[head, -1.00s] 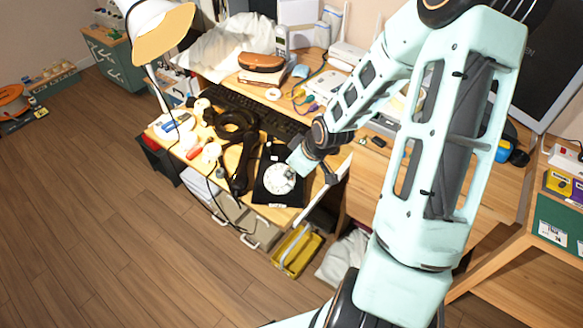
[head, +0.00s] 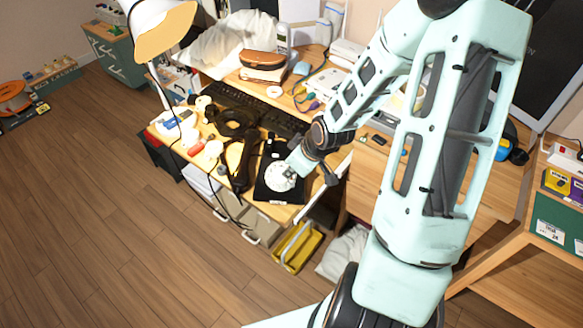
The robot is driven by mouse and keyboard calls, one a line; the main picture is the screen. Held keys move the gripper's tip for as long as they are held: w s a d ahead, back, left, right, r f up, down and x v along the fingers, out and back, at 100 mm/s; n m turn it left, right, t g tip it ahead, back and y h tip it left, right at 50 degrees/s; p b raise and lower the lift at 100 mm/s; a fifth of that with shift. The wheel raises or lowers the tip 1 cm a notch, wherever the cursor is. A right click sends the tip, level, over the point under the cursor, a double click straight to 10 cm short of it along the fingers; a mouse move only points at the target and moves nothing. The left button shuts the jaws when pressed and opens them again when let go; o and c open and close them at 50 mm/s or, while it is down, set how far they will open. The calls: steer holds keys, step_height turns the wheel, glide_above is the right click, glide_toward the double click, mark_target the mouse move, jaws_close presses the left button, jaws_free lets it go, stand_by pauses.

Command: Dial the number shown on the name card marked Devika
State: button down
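A black dial phone (head: 271,192) with a white round dial (head: 278,178) lies near the front edge of the desk. Its black handset (head: 243,160) lies to its left. My gripper (head: 290,172) is at the right side of the dial, pointing down and left over it. I cannot tell whether it touches the dial. The fingers are too small here to show whether they are open or shut. I cannot make out a name card marked Devika in this view.
A keyboard (head: 262,115) lies behind the phone. A lamp (head: 160,30) stands at the desk's left. Red and blue items (head: 197,147) lie left of the handset. A yellow bin (head: 297,247) is below the front edge. My arm blocks much of the right side.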

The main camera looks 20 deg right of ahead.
steer(key=shift+w, duration=0.1)
stand_by(0.4)
steer(key=shift+w+r+p, duration=0.3)
steer(key=shift+w+r, duration=0.05)
steer(key=shift+w, duration=0.3)
steer(key=shift+w+r+p, duration=0.3)
steer(key=shift+w+r, duration=0.05)
steer(key=shift+w, duration=0.3)
steer(key=shift+w+r+p, duration=0.3)
steer(key=shift+w+r, duration=0.05)
steer(key=shift+w, duration=0.3)
steer(key=shift+f, duration=0.2)
steer(key=shift+w+d+f+b, duration=0.1)
steer(key=shift+w+f+b, duration=0.1)
steer(key=shift+f+b, duration=0.25)
steer(key=shift+w+f, duration=0.2)
steer(key=shift+f, duration=0.2)
steer(key=shift+s+d, duration=0.1)
